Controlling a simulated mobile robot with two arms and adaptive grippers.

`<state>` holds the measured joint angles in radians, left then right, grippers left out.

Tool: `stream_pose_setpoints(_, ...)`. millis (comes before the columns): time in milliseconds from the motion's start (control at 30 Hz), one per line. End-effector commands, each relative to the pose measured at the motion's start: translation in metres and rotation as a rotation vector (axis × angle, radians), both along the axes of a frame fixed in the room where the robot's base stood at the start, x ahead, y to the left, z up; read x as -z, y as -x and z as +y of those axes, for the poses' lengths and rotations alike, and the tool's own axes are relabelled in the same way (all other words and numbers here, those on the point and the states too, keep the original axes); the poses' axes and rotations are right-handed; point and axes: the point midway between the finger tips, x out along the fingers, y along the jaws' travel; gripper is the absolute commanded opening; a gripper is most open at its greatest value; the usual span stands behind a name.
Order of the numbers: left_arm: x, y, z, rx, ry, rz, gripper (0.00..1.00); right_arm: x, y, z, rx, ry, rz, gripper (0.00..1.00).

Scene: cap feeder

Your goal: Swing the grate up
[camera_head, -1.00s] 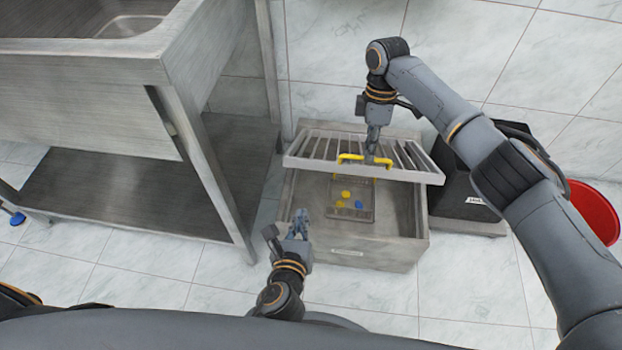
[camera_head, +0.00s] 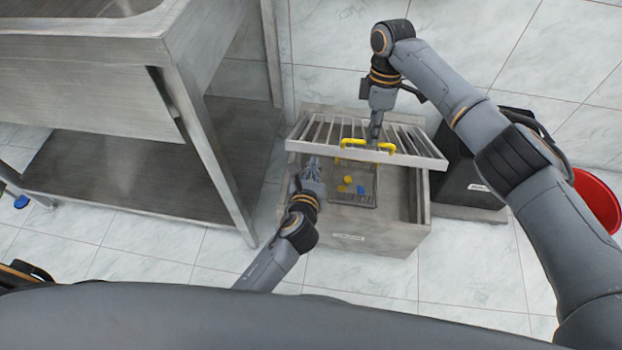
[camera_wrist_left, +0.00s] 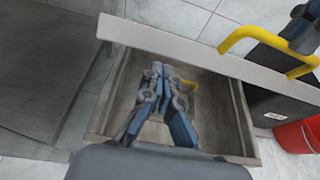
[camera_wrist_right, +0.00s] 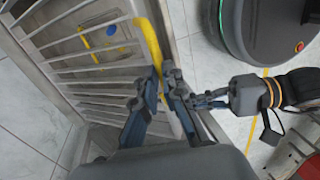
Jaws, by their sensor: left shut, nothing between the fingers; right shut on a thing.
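The grate (camera_head: 402,141) is a grey slatted panel, tilted up at its front edge over the open box (camera_head: 408,243). Its yellow handle (camera_head: 352,142) is on the front bar; the handle also shows in the left wrist view (camera_wrist_left: 240,36) and the right wrist view (camera_wrist_right: 148,42). My right gripper (camera_head: 373,143) is shut on the handle. My left gripper (camera_head: 313,163) is shut and empty, low near the grate's front left part, over the box. In the left wrist view its fingers (camera_wrist_left: 160,80) are together below the grate's front bar.
A basket with yellow and blue caps (camera_head: 348,188) sits inside the box. A steel sink table (camera_head: 190,120) stands close on the left. A black bin (camera_head: 470,185) and a red bucket (camera_head: 598,200) stand on the right. The tiled floor in front is clear.

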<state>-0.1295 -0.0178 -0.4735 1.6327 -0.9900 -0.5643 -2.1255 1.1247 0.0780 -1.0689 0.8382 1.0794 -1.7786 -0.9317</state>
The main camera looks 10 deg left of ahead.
Motion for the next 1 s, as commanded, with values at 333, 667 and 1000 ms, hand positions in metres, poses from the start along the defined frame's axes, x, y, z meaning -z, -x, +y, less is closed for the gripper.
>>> stream_pose_setpoints(333,-0.004,-0.004,0.000,0.001,0.000,0.001,0.00,0.007,-0.010,-0.006,0.018,0.006,-0.040,0.00)
stream_pose_setpoints(667,-0.024,-0.015,0.000,0.003,-0.001,-0.005,0.00,0.007,-0.010,-0.006,0.018,0.006,-0.040,0.00)
stream_pose_setpoints(1000,-0.025,-0.016,0.000,0.000,0.000,0.001,0.00,0.007,-0.010,-0.006,0.019,0.006,-0.040,0.20)
